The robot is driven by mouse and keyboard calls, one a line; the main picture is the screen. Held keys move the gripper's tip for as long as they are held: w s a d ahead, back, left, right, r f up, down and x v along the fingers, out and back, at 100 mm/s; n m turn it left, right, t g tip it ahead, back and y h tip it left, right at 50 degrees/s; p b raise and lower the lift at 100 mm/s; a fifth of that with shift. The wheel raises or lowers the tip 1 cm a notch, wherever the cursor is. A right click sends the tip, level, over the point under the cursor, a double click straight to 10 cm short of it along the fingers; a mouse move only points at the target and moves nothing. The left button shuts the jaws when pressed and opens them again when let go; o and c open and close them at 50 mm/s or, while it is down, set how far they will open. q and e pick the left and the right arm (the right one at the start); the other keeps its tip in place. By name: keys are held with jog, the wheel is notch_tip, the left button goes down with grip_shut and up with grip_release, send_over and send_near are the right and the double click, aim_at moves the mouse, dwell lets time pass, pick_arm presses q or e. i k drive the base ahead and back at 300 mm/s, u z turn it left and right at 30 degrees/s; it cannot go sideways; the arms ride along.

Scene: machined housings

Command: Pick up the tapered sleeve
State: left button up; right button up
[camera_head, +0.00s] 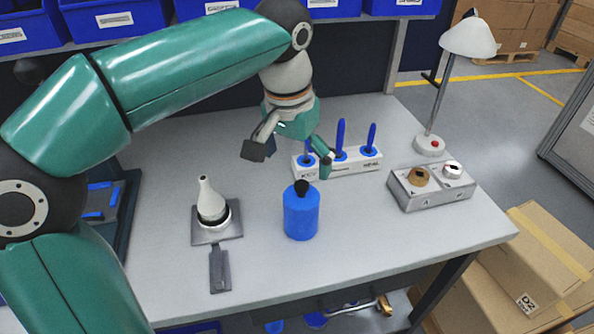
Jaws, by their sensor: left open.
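A white piece with a tapered neck (210,199) stands upright in a pale ring on a grey plate with a handle, left of the table's middle. A tan round part (417,177) sits in the left seat of a grey housing block (432,196) marked A, at the right. I cannot tell for sure which of these is the tapered sleeve. My left gripper (290,158) is open, its fingers spread above the back middle of the table. It holds nothing visible, and is right of the white piece and left of the block. My right gripper is out of view.
A blue bottle (301,216) with a black cap stands at the front middle. A white rack (350,163) with blue-handled tools is behind it, partly hidden by my gripper. A lamp (430,146) stands at the right back. The front right tabletop is clear.

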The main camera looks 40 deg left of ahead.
aim_at(210, 202)
jog(key=k, duration=1)
